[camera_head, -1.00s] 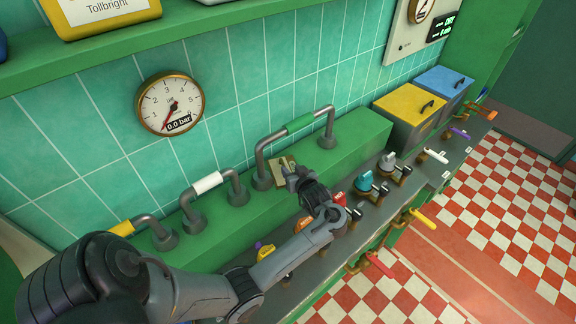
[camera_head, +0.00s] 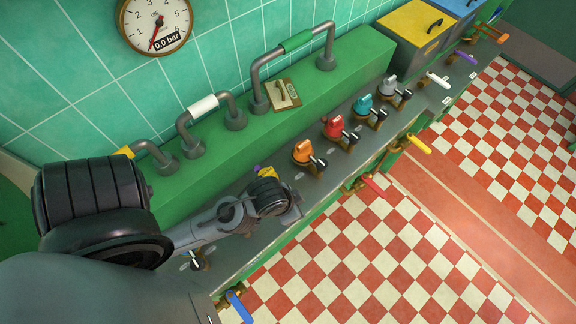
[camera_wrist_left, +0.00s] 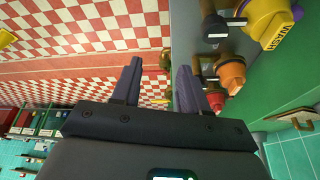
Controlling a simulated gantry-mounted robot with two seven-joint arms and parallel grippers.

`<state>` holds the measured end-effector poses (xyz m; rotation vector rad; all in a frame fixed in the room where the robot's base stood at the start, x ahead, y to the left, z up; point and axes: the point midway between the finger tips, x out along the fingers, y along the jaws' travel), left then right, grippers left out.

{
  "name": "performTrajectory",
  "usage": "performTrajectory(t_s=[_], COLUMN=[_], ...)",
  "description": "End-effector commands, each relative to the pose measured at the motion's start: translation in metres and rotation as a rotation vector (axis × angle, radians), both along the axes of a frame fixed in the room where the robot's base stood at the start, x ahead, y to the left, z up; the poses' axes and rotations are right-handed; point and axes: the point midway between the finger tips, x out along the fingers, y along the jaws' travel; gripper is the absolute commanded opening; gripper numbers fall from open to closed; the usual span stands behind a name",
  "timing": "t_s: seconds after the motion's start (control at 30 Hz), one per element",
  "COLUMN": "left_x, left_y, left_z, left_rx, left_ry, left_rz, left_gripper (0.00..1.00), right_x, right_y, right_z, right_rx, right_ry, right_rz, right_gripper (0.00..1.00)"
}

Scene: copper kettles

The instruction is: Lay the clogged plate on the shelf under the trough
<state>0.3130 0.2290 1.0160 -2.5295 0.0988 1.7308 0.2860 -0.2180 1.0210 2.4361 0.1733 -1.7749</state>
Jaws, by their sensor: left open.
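My left gripper is low over the front of the grey counter in the head view; its fingers are hard to make out there. In the left wrist view the gripper (camera_wrist_left: 159,68) is open, with nothing between its two fingers. My right gripper is in neither view. I cannot identify a clogged plate, a trough or a shelf under it. A small tan plaque with a dark mark (camera_head: 283,94) lies on the green ledge, apart from the gripper; a tan edge, perhaps the same plaque, shows in the wrist view (camera_wrist_left: 290,115).
Orange (camera_head: 303,151), red (camera_head: 334,126) and teal (camera_head: 364,105) knobs stand along the counter (camera_head: 330,172). Pipe handles rise from the ledge (camera_head: 345,70). Yellow (camera_head: 417,20) and blue lidded boxes stand at the far end. Coloured levers jut from the front edge. The checkered floor (camera_head: 345,260) is clear.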

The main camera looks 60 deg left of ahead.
Motion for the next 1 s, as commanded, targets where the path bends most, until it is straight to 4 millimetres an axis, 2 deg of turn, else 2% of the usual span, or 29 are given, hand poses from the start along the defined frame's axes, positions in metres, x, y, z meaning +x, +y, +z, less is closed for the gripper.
performTrajectory(t_s=[0.03, 0.1, 0.2, 0.57, 0.67, 0.77, 0.87, 0.97, 1.0], left_x=[-0.012, -0.022, -0.027, -0.026, -0.017, 0.009, 0.055, 0.113, 0.135], left_y=[-0.005, -0.009, -0.011, -0.01, -0.008, 0.003, 0.031, 0.079, 0.103], left_z=[0.002, 0.004, 0.005, 0.005, 0.004, 0.003, 0.005, 0.014, 0.021], left_rx=[0.005, 0.012, 0.017, 0.016, 0.01, -0.008, -0.03, -0.046, -0.046], left_ry=[0.025, 0.049, 0.061, 0.058, 0.037, -0.034, -0.166, -0.347, -0.425], left_rz=[-0.029, -0.056, -0.07, -0.069, -0.052, 0.002, 0.102, 0.256, 0.332], left_gripper=[0.44, 0.44, 0.44, 0.44, 0.44, 0.44, 0.44, 0.44, 0.44], right_x=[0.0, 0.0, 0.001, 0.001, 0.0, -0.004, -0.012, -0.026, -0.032], right_y=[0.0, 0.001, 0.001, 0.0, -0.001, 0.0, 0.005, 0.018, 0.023], right_z=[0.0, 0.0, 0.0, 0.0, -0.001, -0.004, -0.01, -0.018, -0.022], right_rx=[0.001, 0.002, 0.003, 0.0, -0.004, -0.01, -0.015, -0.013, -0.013], right_ry=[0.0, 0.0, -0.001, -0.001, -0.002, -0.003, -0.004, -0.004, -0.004], right_rz=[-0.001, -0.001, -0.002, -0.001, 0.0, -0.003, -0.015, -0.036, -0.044], right_gripper=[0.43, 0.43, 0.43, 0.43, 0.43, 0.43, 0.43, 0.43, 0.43])
